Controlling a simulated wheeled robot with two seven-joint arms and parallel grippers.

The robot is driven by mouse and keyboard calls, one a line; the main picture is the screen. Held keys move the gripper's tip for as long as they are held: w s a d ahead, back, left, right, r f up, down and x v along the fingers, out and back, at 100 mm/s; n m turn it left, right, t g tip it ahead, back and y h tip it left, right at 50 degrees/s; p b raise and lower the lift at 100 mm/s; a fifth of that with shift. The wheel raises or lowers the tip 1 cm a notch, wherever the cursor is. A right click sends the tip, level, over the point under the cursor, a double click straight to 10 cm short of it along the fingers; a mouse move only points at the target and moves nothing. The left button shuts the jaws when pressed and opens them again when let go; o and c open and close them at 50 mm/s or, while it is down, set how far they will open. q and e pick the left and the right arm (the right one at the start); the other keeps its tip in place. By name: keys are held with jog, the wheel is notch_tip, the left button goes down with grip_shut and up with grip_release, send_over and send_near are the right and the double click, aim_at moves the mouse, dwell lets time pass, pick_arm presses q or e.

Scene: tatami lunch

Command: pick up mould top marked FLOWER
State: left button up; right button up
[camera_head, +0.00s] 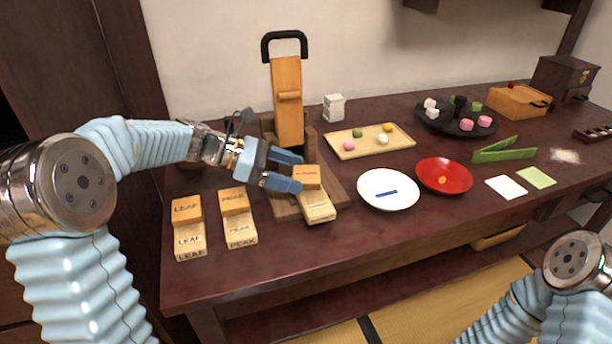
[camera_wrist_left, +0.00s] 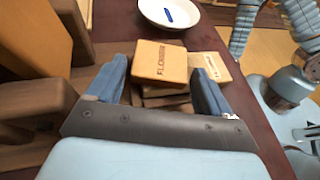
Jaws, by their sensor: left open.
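The mould top marked FLOWER (camera_head: 307,176) is a small orange-brown wooden block. It lies at the back end of a paler mould block (camera_head: 318,208), on the dark wooden base of the press. My left gripper (camera_head: 289,172) is open, with its blue fingers pointing at the top's left side.
The upright press (camera_head: 288,100) stands just behind the left gripper. A white plate (camera_head: 388,203), red plate (camera_head: 444,188) and sweets board (camera_head: 345,151) are to the right.

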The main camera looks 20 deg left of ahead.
pick_arm(q)
jog(key=c, duration=0.8)
